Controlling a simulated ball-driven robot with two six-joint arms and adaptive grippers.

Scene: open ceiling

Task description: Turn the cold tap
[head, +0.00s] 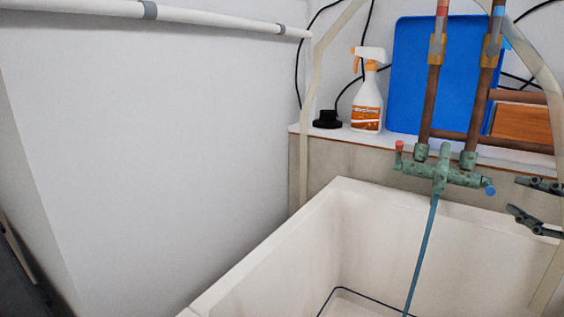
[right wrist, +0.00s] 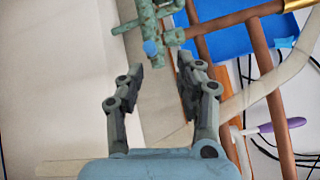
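A green, weathered mixer tap (head: 440,172) is mounted on copper pipes above the sink. Its cold handle has a blue end (head: 490,190) on the right; the hot handle has a red end (head: 399,146) on the left. My right gripper (head: 514,196) is open and empty, just right of the blue end and apart from it. In the right wrist view, the blue end (right wrist: 150,48) lies just beyond and between the spread fingertips (right wrist: 158,68). A thin blue strip (head: 422,255), water or hose, runs down from the spout. My left gripper is not in view.
A pale sink (head: 262,265) stands below the tap. A spray bottle (head: 367,100), a black object (head: 327,120) and a blue board (head: 408,80) are on the ledge behind. Copper pipes (head: 430,100) rise close behind the tap. A pale hose (head: 305,130) hangs left.

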